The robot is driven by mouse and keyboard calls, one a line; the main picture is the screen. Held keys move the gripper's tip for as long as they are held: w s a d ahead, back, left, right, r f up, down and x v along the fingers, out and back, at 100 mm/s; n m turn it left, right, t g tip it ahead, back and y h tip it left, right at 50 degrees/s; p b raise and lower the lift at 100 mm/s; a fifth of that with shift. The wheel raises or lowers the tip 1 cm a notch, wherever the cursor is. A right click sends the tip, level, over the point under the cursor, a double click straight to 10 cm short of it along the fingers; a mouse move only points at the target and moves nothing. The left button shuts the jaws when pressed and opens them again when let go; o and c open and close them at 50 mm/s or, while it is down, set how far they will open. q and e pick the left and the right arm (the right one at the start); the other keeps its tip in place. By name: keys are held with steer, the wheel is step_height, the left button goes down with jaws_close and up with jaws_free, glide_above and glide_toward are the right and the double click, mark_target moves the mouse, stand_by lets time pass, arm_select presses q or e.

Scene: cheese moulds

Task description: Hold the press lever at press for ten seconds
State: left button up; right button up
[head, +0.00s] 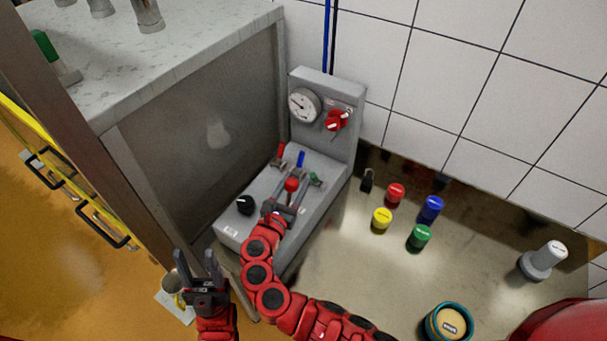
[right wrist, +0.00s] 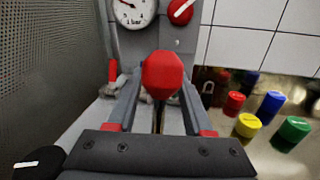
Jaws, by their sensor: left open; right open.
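A lever with a red faceted knob (head: 291,184) stands on the sloping top of the grey control console (head: 325,150); I take it for the press lever. In the right wrist view the red knob (right wrist: 162,75) is between the two fingers, large and close. My right gripper (head: 286,200) is open around the lever, a finger on each side; I cannot tell whether either touches it. The lever's shaft is mostly hidden. Its position label is not readable. My left gripper (head: 197,258) is open and empty, low in front of the console, apart from it.
A pressure gauge (head: 304,105) and red rotary switch (head: 337,120) are on the console's back. Small red (head: 281,151), blue (head: 300,159) and green (head: 316,179) handles stand behind the lever. A black knob (head: 246,204) is left. Several coloured caps stand on the right counter (head: 350,270).

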steer(key=shift+c, duration=0.3)
jaws_close()
steer(key=shift+r, duration=0.1)
